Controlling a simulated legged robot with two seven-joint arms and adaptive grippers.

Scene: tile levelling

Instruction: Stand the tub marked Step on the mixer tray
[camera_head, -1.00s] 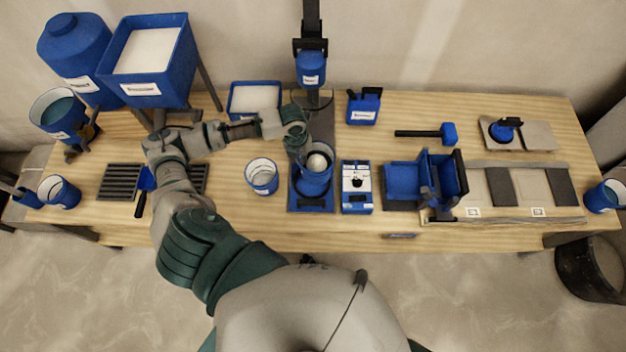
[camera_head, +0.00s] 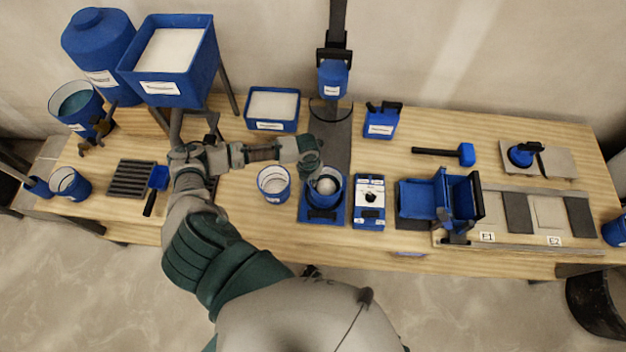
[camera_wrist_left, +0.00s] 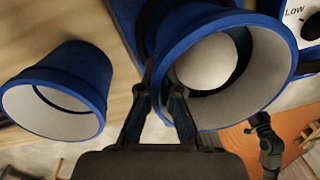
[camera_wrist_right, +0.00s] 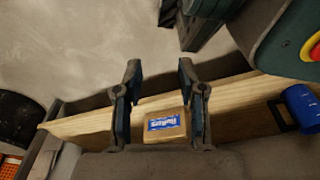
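A blue tub with a pale inside (camera_head: 325,184) is at the blue mixer tray (camera_head: 310,215), below the mixer head (camera_head: 333,78). It looks about upright; whether its base touches the tray is hidden. Its mark is not readable. My left gripper (camera_head: 314,170) is at its rim. In the left wrist view the tub (camera_wrist_left: 235,75) has its wall between my left fingers (camera_wrist_left: 163,90), which look closed on it. A pale rounded thing shows inside. My right gripper (camera_wrist_right: 160,85) is open and empty, seen only in the right wrist view.
A second blue tub (camera_head: 273,184) stands close left of the tray. A control box with a dial (camera_head: 369,202) stands close right. A blue bin of white material (camera_head: 272,108) is behind. A small labelled box (camera_wrist_right: 165,127) lies beyond my right fingers.

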